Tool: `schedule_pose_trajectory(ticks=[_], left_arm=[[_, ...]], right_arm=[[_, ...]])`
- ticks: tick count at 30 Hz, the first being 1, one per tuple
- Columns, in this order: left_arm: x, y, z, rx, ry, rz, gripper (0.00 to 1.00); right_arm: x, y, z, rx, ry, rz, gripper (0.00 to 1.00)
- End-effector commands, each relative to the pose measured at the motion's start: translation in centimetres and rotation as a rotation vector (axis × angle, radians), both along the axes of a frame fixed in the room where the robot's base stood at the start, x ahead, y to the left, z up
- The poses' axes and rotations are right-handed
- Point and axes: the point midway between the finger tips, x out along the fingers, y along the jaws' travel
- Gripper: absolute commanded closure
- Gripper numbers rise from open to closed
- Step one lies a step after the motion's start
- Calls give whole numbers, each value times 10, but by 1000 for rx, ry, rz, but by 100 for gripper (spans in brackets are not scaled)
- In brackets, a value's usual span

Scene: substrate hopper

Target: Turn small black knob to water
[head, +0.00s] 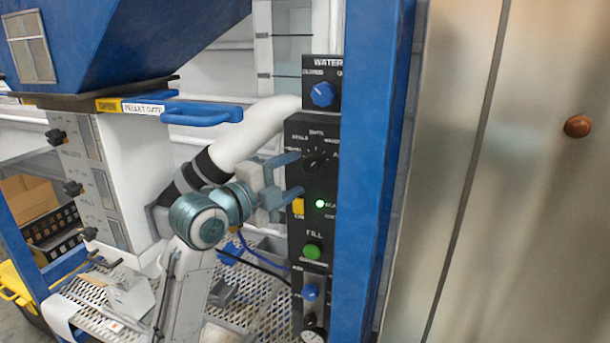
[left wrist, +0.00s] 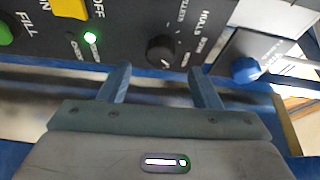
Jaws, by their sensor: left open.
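The small black knob (head: 315,161) sits on the upper part of a black control panel (head: 297,238), with small white labels around it. It also shows in the left wrist view (left wrist: 161,49), just beyond the fingertips. My left gripper (head: 296,174) is open and empty, with its two fingers pointing at the panel near the knob. In the left wrist view the fingers (left wrist: 160,70) stand apart on either side of the knob, and no contact shows. The label wording is too small to read fully. My right gripper is not in view.
Above is a panel marked WATER with a blue knob (head: 323,94). Below the black knob are a yellow switch (head: 298,206), a lit green lamp (head: 320,203) and a green button (head: 312,251). A blue post (head: 362,180) stands close to the panel's right. A blue hopper (head: 150,40) hangs upper left.

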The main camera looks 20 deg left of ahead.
Motion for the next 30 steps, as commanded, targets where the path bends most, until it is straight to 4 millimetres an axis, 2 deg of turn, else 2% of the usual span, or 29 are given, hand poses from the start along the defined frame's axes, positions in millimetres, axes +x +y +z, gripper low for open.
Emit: schedule_pose_trajectory(ticks=[4, 12, 30], left_arm=[[-22, 10, -3, 6, -1, 2, 43], [-41, 19, -2, 2, -1, 1, 43], [-44, 20, -2, -1, 2, 0, 43]], right_arm=[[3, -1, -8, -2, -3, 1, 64], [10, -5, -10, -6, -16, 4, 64], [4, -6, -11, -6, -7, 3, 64]])
